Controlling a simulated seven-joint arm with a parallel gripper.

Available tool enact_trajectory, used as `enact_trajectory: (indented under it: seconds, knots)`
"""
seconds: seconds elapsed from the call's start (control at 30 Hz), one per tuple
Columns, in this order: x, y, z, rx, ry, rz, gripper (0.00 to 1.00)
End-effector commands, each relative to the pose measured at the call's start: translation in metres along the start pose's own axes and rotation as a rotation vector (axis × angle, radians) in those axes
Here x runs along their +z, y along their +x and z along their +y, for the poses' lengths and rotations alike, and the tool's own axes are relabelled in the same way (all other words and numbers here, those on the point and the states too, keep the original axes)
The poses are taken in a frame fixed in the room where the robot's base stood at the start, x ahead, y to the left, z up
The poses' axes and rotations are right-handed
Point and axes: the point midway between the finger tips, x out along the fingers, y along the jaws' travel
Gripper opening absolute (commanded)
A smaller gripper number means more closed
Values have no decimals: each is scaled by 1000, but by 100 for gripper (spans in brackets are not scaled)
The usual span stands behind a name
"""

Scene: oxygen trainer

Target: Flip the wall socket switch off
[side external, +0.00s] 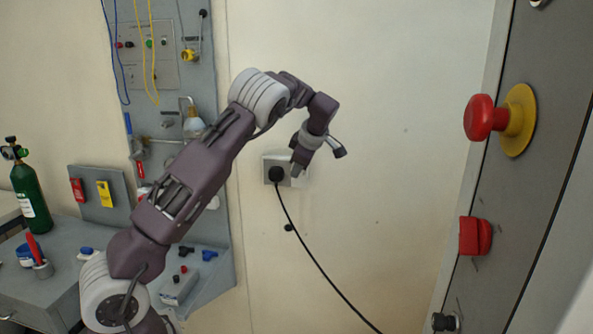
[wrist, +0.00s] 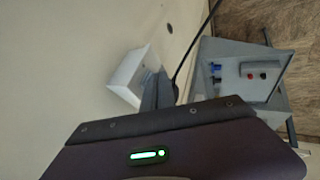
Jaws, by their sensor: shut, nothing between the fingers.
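The wall socket (side external: 270,161) is a pale plate on the cream wall in the side external view. A black plug (side external: 276,174) sits in its lower left part, with a black cable hanging down to the right. My gripper (side external: 296,172) is shut and empty, its tip at the right part of the socket face. I cannot tell whether it touches. The gripper hides the switch area, so the switch position does not show. In the wrist view the socket (wrist: 128,70) shows as a white box just beyond the dark fingertips, tilted in the picture.
The cable (side external: 315,258) runs down the wall to the lower right. A grey panel with a red mushroom button (side external: 481,117) stands at the right. A grey board (side external: 178,80) with fittings and a green cylinder (side external: 31,195) are at the left. The wall right of the socket is clear.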

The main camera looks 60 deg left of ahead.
Motion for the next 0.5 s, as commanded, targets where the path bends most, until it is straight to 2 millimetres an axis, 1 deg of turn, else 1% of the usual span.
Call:
enact_trajectory:
  seconds: [0.2,0.5]
  knots:
    - [0,3,2,0,0,3,0]
    - [-1,1,4,2,-1,2,0]
